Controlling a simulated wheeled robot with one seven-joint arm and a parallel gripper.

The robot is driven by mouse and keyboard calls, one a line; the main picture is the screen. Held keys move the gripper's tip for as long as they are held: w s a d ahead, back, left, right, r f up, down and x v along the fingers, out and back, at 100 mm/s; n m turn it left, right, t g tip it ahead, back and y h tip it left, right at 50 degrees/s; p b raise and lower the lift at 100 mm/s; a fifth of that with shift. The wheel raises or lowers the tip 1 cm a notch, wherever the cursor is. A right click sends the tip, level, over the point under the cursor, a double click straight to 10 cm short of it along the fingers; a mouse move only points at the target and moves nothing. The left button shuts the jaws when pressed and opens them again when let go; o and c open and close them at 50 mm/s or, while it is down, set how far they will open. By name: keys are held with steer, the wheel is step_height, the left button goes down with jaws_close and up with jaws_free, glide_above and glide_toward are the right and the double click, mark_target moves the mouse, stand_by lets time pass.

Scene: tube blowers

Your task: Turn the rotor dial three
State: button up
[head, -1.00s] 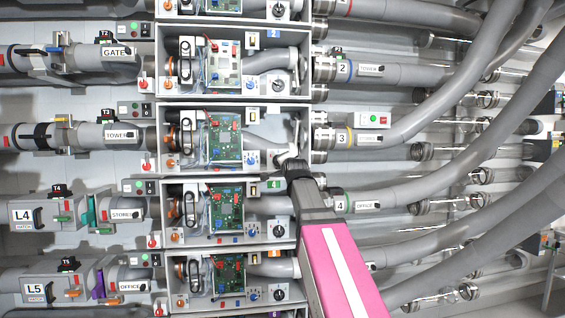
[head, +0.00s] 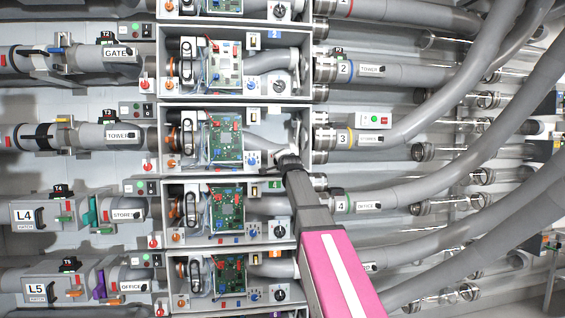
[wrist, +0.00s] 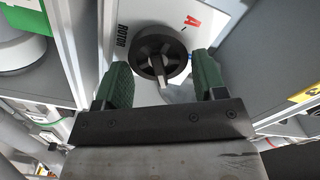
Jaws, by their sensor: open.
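A small blue knob (head: 252,159) and a circuit board (head: 226,138) are left of my gripper in the same box. Similar black dials show in the box above (head: 279,86) and the box below (head: 279,231). Thick grey tubes (head: 440,185) crowd the right side.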

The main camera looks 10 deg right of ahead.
steer(key=c, duration=0.6)
steer(key=shift+o, duration=0.2)
steer(key=shift+n, duration=0.4)
steer(key=n, duration=0.7)
steer(key=a+n, duration=0.1)
steer(key=n, duration=1.5)
steer(key=shift+a, duration=0.4)
